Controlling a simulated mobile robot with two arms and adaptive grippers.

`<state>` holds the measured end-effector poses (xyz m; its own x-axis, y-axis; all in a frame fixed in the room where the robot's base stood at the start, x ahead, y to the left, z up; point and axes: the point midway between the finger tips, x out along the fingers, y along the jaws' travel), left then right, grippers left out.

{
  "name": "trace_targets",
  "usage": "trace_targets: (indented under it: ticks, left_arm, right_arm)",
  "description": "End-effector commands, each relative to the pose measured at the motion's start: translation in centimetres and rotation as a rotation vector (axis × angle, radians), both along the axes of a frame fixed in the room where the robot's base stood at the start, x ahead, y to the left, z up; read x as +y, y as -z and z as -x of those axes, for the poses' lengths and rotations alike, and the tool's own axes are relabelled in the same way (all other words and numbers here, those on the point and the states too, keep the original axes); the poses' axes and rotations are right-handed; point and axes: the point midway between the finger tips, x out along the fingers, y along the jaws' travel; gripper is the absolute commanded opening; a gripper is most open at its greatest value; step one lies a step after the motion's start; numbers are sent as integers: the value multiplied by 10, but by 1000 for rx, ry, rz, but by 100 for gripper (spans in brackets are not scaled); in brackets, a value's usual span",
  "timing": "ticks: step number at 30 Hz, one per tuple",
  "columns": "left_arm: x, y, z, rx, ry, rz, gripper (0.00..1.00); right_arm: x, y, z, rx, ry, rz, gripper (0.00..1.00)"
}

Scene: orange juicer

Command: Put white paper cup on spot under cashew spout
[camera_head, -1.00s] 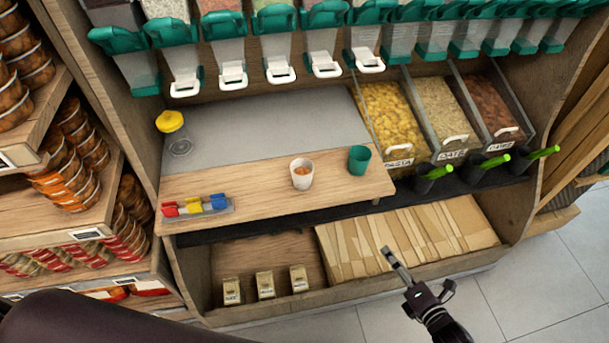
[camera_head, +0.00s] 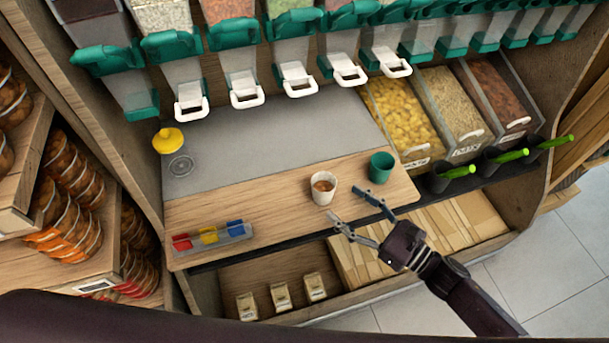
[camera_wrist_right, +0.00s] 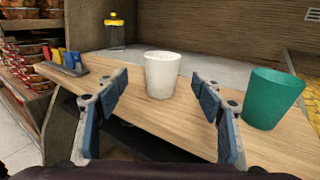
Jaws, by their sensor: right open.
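The white paper cup (camera_head: 322,190) stands upright near the front edge of the wooden shelf, with something brownish inside in the head view. In the right wrist view the cup (camera_wrist_right: 161,76) stands ahead, between my open fingers in the picture but beyond their tips. My right gripper (camera_head: 357,210) is open and empty, just in front of the cup to its lower right; its two fingers also show in the wrist view (camera_wrist_right: 160,98). A row of dispensers with white spouts (camera_head: 298,80) hangs above the grey surface. I cannot read which spout is cashew. My left gripper is not in view.
A green cup (camera_head: 381,168) stands right of the white cup, close to my right finger. A tray of coloured clips (camera_head: 212,236) is at the shelf's left front. A yellow-topped jar (camera_head: 169,142) stands behind it. The grey surface (camera_head: 270,135) is mostly clear.

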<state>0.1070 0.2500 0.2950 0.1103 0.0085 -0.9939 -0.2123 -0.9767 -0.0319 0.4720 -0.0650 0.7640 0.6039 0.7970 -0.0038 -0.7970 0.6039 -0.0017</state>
Motion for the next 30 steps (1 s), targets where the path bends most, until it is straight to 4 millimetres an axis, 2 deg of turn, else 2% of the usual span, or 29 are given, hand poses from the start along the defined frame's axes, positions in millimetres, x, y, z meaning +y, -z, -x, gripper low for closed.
trace_targets:
  ticks: [5, 14, 20, 27, 30]
  left_arm:
    - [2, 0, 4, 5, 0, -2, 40]
    - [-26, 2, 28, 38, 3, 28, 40]
    - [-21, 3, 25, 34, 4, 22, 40]
    - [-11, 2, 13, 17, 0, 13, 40]
    - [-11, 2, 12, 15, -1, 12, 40]
  right_arm:
    - [10, 0, -9, -1, 1, -1, 62]
    - [40, 1, -34, -1, 0, -2, 62]
    - [58, 2, -48, 1, 0, -1, 62]
    - [60, 2, -50, 1, 1, 0, 62]
    - [60, 2, -50, 2, 1, 0, 53]
